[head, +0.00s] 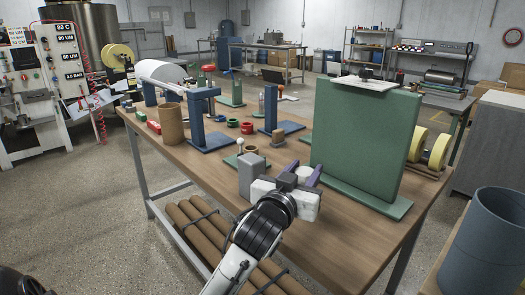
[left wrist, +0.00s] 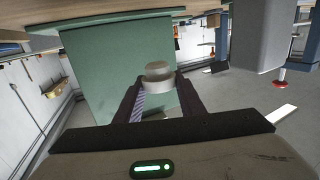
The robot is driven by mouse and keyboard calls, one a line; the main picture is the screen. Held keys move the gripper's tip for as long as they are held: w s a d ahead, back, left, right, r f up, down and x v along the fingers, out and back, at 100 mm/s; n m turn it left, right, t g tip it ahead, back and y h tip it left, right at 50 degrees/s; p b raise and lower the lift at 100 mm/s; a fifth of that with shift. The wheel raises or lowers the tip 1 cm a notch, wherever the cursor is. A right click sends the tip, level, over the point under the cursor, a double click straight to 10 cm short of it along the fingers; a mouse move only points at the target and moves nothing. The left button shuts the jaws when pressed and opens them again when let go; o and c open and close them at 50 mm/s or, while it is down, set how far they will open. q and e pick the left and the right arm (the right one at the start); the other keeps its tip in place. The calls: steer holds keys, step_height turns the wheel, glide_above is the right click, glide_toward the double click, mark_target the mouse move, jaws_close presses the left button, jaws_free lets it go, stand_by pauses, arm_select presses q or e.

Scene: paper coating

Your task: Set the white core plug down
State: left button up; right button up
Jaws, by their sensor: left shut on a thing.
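The white core plug (head: 304,174) is a short pale cylinder between the purple fingers of my left gripper (head: 303,170). My left gripper is shut on it, over the near part of the wooden table (head: 345,232). In the left wrist view the plug (left wrist: 160,76) sits between the two fingertips (left wrist: 158,88), with the green panel behind it. I cannot tell whether the plug touches the tabletop. My right gripper is not in view.
A tall green panel (head: 360,135) on a green base stands to the right of the gripper. A grey block (head: 250,175) is close on the left. Blue stands (head: 200,115) and a brown tube (head: 171,124) are farther left. The table's front right is bare.

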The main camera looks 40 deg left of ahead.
arm_select(q)
step_height(320, 180, down, 4)
steer(key=shift+s+b, duration=0.15)
steer(key=shift+b, duration=0.25)
step_height(320, 180, down, 5)
steer(key=shift+r+b, duration=0.15)
steer(key=shift+b, duration=0.45)
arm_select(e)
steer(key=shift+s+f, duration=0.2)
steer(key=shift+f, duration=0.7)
arm_select(q)
steer(key=shift+f, duration=0.3)
steer(key=o, duration=1)
steer(key=shift+r, duration=0.1)
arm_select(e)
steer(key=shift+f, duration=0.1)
